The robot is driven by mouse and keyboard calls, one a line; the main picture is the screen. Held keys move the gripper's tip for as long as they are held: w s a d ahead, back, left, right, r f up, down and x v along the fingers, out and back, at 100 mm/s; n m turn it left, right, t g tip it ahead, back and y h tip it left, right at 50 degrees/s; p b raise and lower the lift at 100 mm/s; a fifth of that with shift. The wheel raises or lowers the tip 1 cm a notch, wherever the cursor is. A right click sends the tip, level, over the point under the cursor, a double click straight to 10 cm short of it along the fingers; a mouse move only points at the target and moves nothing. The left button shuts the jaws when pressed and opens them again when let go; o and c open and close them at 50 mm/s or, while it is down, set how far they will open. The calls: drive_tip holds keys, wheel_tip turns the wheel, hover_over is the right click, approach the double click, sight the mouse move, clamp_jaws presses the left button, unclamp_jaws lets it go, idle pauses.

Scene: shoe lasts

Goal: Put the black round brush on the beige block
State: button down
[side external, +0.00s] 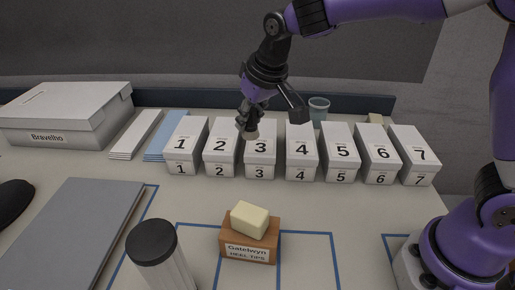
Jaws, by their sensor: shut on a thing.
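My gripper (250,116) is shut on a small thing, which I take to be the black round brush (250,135). Its pale lower end shows below my dark fingers, and its upper part is hidden between them. It hangs over or in front of the white box numbered 3; the exact height is hard to tell. A beige block (250,219) lies on a brown box (249,253) labelled "Gatelwyn heel tips", nearer the camera than my gripper. Nothing rests on this block. A second beige piece (376,118) shows partly behind box 6.
White boxes numbered 1 to 7 (260,157) stand in a row. A blue-green cup (318,107) is behind them. A grey folder (75,232), white carton (62,118) and black object (12,202) are left.

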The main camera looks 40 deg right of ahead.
drive_tip(key=w+d+r+m+h, duration=0.15)
drive_tip(key=d+m, duration=0.35)
drive_tip(key=d, duration=1.2)
drive_tip(key=m+g+h, duration=0.1)
drive_tip(key=m+h, duration=0.1)
drive_tip(key=m, duration=0.2)
hover_over(375, 115)
drive_tip(key=s+a, duration=0.1)
drive_tip(key=a, duration=0.1)
wheel_tip(375, 115, down, 6)
drive_tip(key=shift+d+r, duration=0.1)
drive_tip(key=shift+d, duration=0.05)
drive_tip(key=shift+s+d+f+g, duration=0.1)
drive_tip(key=shift+d+f+g, duration=0.1)
drive_tip(key=shift+g, duration=0.1)
drive_tip(key=shift+f, duration=1.95)
drive_tip(key=shift+f, duration=0.15)
drive_tip(key=c, duration=0.6)
unclamp_jaws()
